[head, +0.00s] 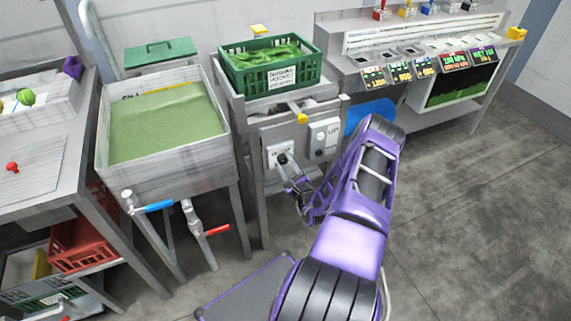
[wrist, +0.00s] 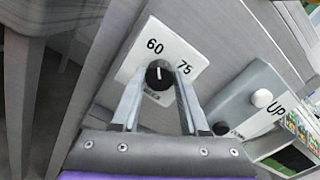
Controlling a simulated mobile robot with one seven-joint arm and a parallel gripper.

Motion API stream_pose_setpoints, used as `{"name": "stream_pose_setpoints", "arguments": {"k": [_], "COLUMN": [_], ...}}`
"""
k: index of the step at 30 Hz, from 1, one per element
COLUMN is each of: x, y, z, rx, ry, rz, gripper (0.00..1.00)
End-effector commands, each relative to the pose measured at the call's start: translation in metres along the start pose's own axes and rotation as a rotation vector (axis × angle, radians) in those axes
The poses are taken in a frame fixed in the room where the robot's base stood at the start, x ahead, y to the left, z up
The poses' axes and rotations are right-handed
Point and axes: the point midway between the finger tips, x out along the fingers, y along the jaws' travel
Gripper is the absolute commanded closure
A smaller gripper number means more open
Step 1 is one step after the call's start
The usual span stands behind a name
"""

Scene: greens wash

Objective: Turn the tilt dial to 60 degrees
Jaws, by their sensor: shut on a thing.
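The tilt dial (wrist: 159,74) is a black knob with a white pointer line on a white plate (wrist: 187,50). The plate shows 60 at upper left and 75 at right. In the wrist view the pointer line stands nearly upright in the picture, between the two numbers and closer to 60. My gripper (wrist: 157,90) is shut on the dial, one finger on each side. In the head view the plate (head: 272,156) is on the front of the grey stand, with my gripper (head: 284,160) at it. The lower part of the plate is hidden by the fingers.
A lift button box (head: 324,138) sits just right of the dial plate; it also shows in the wrist view (wrist: 245,100). A green crate of greens (head: 268,65) stands above. A wash basin (head: 160,150) with blue (head: 158,207) and red (head: 217,230) valve handles is left. Open floor lies right.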

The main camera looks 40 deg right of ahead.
Motion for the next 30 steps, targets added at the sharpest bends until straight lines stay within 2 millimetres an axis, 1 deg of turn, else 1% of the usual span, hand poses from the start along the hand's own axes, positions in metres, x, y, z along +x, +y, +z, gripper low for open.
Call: {"name": "stream_pose_setpoints", "arguments": {"k": [7, 21, 22, 24, 27, 30], "x": [-0.0008, -0.0009, -0.0009, -0.0009, -0.0007, -0.0005], "y": [0.0007, 0.0006, 0.0007, 0.0006, 0.0004, 0.0003], "z": [-0.0009, -0.0011, -0.0011, -0.0011, -0.0009, -0.0006], "rx": [-0.065, -0.078, -0.078, -0.077, -0.077, -0.077], "ry": [0.003, 0.003, 0.003, 0.003, 0.002, 0.002], "rz": [0.002, 0.002, 0.002, 0.002, 0.001, 0.001], "gripper": [1.00, 1.00, 0.54, 0.42, 0.26, 0.26]}}
